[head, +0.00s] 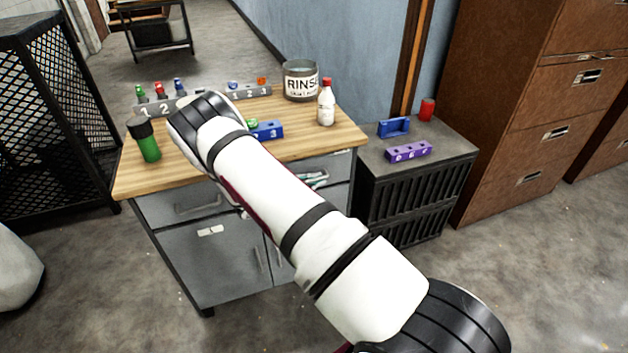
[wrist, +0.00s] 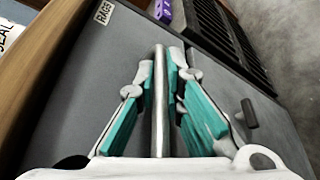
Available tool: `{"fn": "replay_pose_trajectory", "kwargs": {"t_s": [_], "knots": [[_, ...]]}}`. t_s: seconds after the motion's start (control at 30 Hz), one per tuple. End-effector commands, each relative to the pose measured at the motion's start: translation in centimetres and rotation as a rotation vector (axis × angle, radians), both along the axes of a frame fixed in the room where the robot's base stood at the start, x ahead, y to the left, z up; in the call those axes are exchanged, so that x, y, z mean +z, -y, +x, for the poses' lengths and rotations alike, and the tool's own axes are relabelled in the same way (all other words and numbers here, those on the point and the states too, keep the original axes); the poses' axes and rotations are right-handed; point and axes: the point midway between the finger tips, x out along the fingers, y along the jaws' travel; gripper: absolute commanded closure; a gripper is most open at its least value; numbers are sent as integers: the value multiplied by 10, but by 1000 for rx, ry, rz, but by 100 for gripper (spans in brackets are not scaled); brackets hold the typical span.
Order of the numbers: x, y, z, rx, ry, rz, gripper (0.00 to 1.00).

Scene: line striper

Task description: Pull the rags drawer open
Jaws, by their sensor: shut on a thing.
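The rags drawer (wrist: 75,85) has a grey front and a white RAGS label (wrist: 104,12) in the wrist view. Its upright-looking metal bar handle (wrist: 159,105) runs between the teal fingers of my gripper (wrist: 164,68), which is shut on it. In the head view the drawer (head: 338,170) is at the upper right of the grey cabinet, under the wooden top. My gripper (head: 314,180) shows there only in part, at the drawer front, mostly behind my arm. I cannot tell any gap between drawer and cabinet.
The wooden top (head: 190,172) holds a green bottle (head: 147,141), a white bottle with a red cap (head: 326,104), a RINSE tub (head: 300,82) and a blue block (head: 268,130). A low dark cabinet (head: 405,208) stands close at right. Floor in front is clear.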

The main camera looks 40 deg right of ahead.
Motion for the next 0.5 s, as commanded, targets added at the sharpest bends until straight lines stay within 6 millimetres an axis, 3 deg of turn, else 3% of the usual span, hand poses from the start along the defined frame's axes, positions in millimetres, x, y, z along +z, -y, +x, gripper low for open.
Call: {"fn": "replay_pose_trajectory", "kwargs": {"t_s": [0.27, 0.5], "knots": [[2, -8, -26, 2, -7, 0, 100], [5, -24, -82, 5, -8, 0, 100]]}}
